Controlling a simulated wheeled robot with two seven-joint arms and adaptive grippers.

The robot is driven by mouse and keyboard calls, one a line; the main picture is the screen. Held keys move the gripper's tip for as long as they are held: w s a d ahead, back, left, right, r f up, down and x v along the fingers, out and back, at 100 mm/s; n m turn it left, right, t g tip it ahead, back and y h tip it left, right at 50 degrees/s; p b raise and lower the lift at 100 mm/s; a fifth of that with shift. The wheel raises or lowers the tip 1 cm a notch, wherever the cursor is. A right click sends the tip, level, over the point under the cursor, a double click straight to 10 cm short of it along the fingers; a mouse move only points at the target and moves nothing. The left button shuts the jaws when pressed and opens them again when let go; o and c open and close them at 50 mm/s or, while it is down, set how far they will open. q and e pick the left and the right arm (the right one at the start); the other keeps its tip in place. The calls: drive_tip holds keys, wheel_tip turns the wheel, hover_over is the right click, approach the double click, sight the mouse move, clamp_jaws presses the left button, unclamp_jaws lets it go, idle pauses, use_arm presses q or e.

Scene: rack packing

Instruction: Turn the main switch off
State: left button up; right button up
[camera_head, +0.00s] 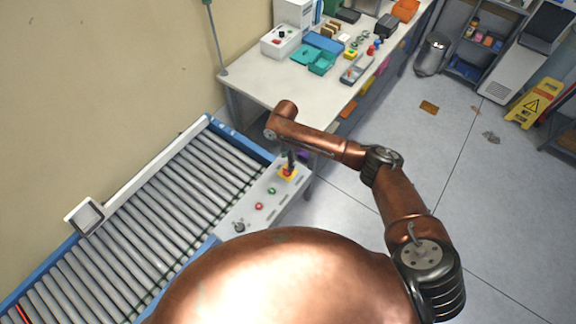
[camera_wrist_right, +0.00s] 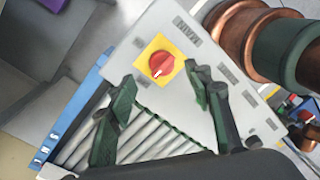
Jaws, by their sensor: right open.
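The main switch is a red rotary knob on a yellow plate (camera_wrist_right: 160,63), set in the grey control panel (camera_wrist_right: 190,25). In the head view the switch (camera_head: 288,174) is at the panel's far end, partly covered by my gripper. My right gripper (camera_wrist_right: 160,82) is open, its two dark green fingers spread on either side of the knob in the wrist view. No contact with the knob shows. A small white mark shows on the knob's lower edge. In the head view only a dark part of the right gripper (camera_head: 291,159) shows, over the switch. My left gripper is not in view.
The panel (camera_head: 225,228) also carries a green button (camera_head: 271,191), a red button (camera_head: 259,206) and a dark knob (camera_head: 239,227). The roller conveyor (camera_head: 150,200) runs beside it. A white table (camera_head: 260,85) with boxes and tools stands behind. Open floor (camera_head: 350,220) lies to the right.

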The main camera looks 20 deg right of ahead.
wheel_tip(320, 180, up, 6)
drive_tip(key=shift+w+r, duration=0.25)
drive_tip(key=shift+w, duration=0.1)
idle(0.4)
